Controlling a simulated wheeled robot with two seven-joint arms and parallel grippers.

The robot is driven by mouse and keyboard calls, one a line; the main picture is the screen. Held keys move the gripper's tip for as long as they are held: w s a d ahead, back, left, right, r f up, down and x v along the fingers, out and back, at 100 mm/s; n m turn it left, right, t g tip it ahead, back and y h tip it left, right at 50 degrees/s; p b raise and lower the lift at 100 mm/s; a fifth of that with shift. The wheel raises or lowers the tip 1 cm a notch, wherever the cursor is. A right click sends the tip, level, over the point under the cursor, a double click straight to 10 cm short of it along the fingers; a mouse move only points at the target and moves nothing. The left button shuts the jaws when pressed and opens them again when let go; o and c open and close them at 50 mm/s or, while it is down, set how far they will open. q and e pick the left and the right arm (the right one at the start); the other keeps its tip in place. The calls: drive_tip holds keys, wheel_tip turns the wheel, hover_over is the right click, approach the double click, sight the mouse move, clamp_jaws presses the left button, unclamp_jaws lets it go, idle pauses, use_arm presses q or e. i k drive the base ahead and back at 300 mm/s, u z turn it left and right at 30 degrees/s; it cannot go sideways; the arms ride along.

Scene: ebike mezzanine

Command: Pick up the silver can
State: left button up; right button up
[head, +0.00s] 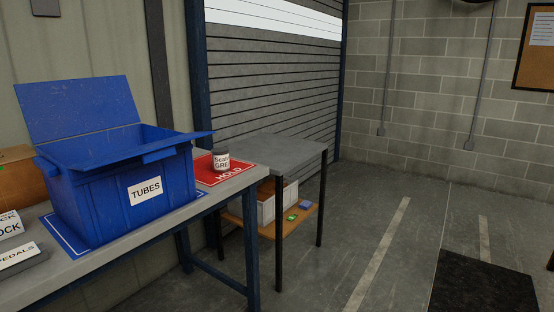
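A small silver-grey can (221,159) with a dark lid and a white label stands upright on the red HOLD mat (236,168). The mat lies at the right end of the long grey workbench (128,249). The can is to the right of the blue bin, apart from it, with nothing on top of it. Neither of my grippers shows in the head view.
An open blue TUBES bin (104,200) stands on the bench, its lid flap reaching near the can. Labelled boxes (18,260) sit at the left. A grey side table (268,149) stands behind the bench. The floor (360,240) at the right is mostly clear, with a black mat (484,284).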

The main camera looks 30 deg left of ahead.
sight(220, 162)
drive_tip(key=z, duration=0.05)
drive_tip(key=i, duration=2.55)
drive_tip(key=u, duration=3.15)
